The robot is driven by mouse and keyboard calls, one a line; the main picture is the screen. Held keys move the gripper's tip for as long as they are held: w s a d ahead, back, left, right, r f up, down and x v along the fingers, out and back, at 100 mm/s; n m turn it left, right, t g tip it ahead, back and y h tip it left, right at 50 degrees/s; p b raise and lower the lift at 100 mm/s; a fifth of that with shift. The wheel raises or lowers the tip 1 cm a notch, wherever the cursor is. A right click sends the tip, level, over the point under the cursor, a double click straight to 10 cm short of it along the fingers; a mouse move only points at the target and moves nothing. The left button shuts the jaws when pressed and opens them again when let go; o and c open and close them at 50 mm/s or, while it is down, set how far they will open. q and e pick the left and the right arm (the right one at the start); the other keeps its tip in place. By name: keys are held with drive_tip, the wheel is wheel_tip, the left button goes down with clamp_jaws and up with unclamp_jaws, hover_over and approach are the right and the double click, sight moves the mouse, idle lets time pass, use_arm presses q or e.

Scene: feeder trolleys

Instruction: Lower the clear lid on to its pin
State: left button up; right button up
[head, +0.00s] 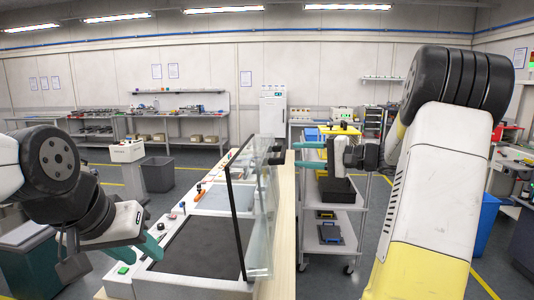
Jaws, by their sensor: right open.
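The clear lid (262,215) stands raised and steeply tilted over the right side of a white machine (158,284). A dark frame bar (235,215) runs along its near left edge. My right gripper (309,155) is open, with its teal fingers pointing left toward the lid's upper right edge. I see no clear contact with the lid. My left gripper (150,248) is low at the machine's left side, apart from the lid. One teal finger shows there, and I cannot tell how far its jaws are apart. I cannot make out the pin.
The machine's top has a dark panel (205,246) and several small coloured buttons along its left edge. A grey shelf trolley (333,222) with a black bin (337,191) stands to the right, under my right gripper. Grey bins stand at the left. Benches line the back wall.

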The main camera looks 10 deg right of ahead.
sight(283, 155)
drive_tip(key=x, duration=0.6)
drive_tip(key=shift+w+a, duration=0.1)
drive_tip(key=shift+a, duration=0.15)
clamp_jaws()
drive_tip(key=shift+f, duration=0.1)
idle(1.1)
